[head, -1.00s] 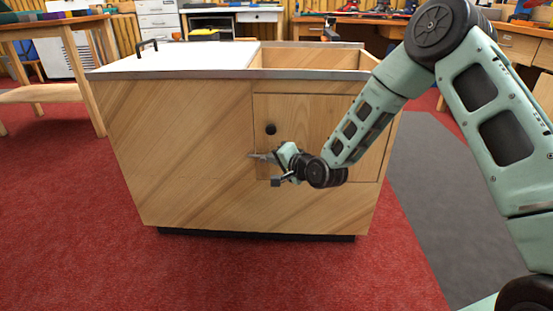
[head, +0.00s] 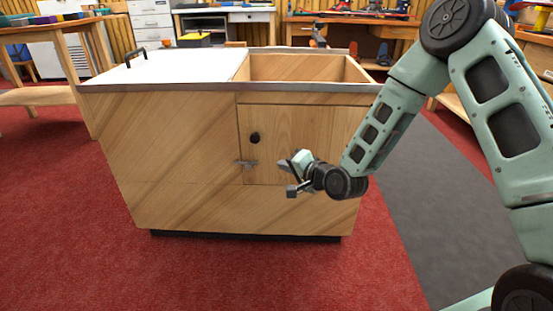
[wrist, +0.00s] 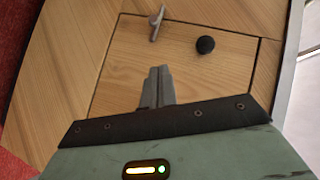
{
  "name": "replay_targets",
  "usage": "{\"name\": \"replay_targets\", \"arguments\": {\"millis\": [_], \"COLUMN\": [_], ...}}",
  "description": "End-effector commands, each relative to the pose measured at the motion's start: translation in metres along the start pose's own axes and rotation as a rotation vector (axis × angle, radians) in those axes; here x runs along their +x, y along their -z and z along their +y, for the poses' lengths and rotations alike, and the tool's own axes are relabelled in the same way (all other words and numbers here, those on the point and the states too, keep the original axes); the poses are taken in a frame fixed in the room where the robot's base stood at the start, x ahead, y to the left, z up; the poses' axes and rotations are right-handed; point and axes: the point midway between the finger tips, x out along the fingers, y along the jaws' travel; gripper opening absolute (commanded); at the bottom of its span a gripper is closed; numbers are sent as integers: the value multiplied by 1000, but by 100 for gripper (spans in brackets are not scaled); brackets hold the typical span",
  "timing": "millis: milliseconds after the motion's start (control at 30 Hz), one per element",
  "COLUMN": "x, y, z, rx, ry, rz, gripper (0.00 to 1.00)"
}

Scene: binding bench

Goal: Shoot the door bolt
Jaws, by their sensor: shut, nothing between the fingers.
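The wooden door (head: 300,125) sits closed in the front of the bench cabinet. Its small grey metal bolt (head: 246,164) is at the door's left edge, below the round black knob (head: 254,138). The bolt appears to lie across the seam between door and cabinet front. In the wrist view the bolt (wrist: 156,23) is near the top, with the knob (wrist: 205,45) to its right. My gripper (head: 283,164) is to the right of the bolt, in front of the door and apart from the bolt. Its fingers (wrist: 158,72) are together and empty.
The cabinet (head: 175,150) has a white top (head: 165,68) with a black handle and an open bin (head: 305,68) at its right. A wooden table (head: 45,96) stands at the left. Red carpet in front is clear.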

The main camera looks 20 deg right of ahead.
Motion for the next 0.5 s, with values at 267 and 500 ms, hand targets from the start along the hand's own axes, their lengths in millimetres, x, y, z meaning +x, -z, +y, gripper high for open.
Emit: {"name": "replay_targets", "arguments": {"millis": [267,500], "x": [-25,-25], "y": [0,0], "z": [0,0], "rx": [0,0], "ry": [-1,0], "rz": [0,1], "gripper": [0,0]}}
